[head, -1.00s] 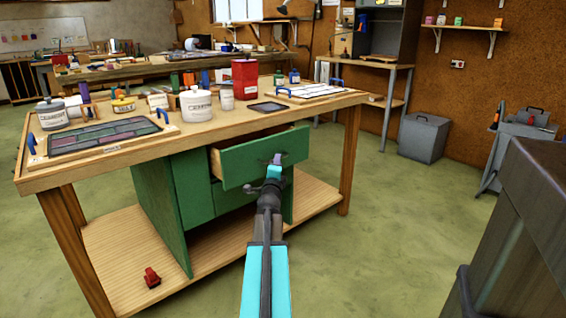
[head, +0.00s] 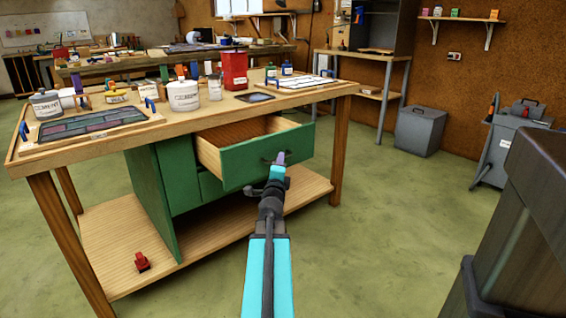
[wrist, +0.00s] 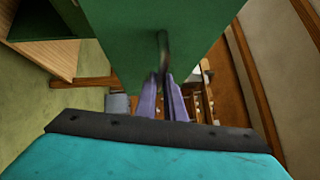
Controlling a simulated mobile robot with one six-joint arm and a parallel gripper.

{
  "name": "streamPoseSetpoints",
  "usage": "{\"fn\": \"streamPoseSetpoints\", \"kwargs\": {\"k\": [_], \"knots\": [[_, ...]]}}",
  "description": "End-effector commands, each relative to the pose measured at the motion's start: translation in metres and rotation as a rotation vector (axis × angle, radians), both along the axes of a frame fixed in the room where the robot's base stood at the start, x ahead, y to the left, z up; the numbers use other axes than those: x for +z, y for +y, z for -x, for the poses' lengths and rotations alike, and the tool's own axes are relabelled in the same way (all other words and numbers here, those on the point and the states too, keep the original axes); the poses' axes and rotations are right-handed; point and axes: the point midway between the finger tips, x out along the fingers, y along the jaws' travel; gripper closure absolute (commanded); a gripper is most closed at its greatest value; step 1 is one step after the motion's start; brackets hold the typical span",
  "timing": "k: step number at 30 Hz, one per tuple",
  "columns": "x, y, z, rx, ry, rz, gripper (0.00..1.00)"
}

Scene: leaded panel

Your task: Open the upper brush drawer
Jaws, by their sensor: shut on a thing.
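The upper brush drawer (head: 268,154) has a green front and pale wooden sides, and it stands well out of the green cabinet under the workbench. Its inside shows in the head view, and the part that I can see looks empty. My gripper (head: 279,160) is at the middle of the drawer front, shut on its dark handle. In the wrist view the purple fingers of my gripper (wrist: 168,85) close around the dark handle (wrist: 163,50) on the green front. The lower drawer (head: 212,188) is shut, partly hidden below the upper one.
The workbench (head: 200,122) carries a leaded panel (head: 92,125), white jars, and a red can (head: 234,70). A red object (head: 142,262) lies on the lower shelf. A dark bin (head: 530,215) stands close at the right. The floor between is clear.

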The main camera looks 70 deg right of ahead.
Motion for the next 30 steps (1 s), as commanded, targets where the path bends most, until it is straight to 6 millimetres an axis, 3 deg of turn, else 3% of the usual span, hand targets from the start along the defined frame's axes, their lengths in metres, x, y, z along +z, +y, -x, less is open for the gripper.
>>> {"fn": "streamPoseSetpoints", "kwargs": {"k": [5,6,9,20,30], "knots": [[0.0,0.0,0.0,0.002,0.003,-0.002,1.0],[0.0,-0.001,0.001,0.002,0.003,-0.002,0.88],[0.0,-0.002,0.002,-0.001,0.004,-0.002,0.72],[0.0,-0.002,0.005,-0.004,0.003,-0.002,0.72],[-0.002,0.014,0.011,-0.005,0.003,-0.003,0.72]]}}
